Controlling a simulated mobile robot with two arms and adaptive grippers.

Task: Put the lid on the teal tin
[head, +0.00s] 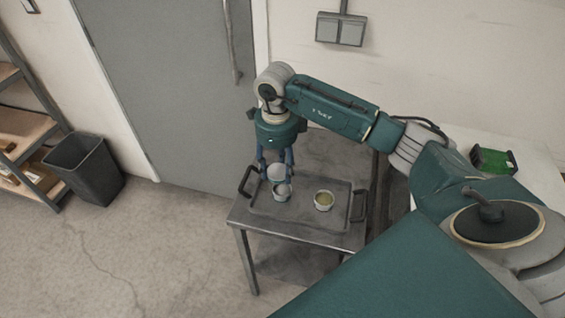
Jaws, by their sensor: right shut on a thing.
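My right gripper (275,163) points down over the small table, its blue fingers shut on a pale grey round disc that looks like the lid (277,174). The lid is tilted, its round face showing toward me. Just below it, a small grey-blue round tin (281,194) stands on the tray; its colour is too muted to be sure that it is the teal tin. I cannot tell whether the lid touches this tin. A second small round tin (323,206), pale with a yellow-green inside, stands open to its right. My left gripper is not in view.
The tins stand in a grey tray (300,219) with dark upright handles at both ends, on a metal table (240,217). A black bin (85,170) and shelves (25,135) are at left. A green box (493,160) sits on a white surface at right.

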